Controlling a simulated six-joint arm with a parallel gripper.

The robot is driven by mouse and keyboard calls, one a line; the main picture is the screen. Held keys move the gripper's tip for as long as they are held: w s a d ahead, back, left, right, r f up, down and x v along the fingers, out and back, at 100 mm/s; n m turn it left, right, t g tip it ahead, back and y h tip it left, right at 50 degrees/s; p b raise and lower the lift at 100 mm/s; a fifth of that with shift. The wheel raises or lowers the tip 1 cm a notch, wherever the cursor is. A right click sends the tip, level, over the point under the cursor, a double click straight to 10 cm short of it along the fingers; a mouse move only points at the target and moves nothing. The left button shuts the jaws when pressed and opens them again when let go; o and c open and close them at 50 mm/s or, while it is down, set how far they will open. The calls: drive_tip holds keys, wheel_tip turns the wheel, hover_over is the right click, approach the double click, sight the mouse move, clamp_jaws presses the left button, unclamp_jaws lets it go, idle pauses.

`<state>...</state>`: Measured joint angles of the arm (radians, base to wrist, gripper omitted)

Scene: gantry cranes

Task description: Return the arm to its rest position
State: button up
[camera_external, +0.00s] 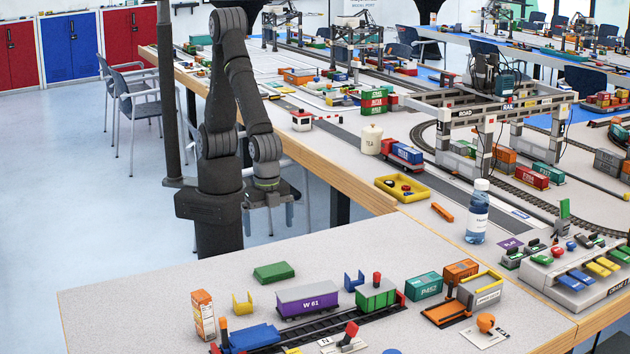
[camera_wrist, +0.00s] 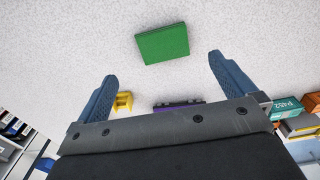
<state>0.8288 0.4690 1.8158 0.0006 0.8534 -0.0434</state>
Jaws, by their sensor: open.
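My arm stands at the left of the external view, folded with its upper links raised high. My gripper (camera_external: 268,196) hangs at the end of the arm, beyond the far edge of the near table and well above the floor. In the wrist view my gripper (camera_wrist: 165,75) shows two blue-grey fingers spread wide apart with nothing between them. The green block (camera_wrist: 162,43) lies on the table past the fingertips; in the external view the green block (camera_external: 273,272) lies flat near the table's far edge.
On the near table (camera_external: 130,310) are a purple wagon (camera_external: 307,299) on a track, a blue wagon (camera_external: 250,338), an orange carton (camera_external: 204,315), a yellow cradle (camera_external: 242,303) and a teal container (camera_external: 423,286). The table's left part is clear.

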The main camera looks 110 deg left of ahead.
sight(271, 266)
drive_tip(key=shift+f, duration=0.15)
wheel_tip(271, 266, down, 12)
drive_tip(key=shift+f, duration=0.2)
drive_tip(key=shift+r, duration=1.5)
drive_tip(key=shift+f, duration=0.1)
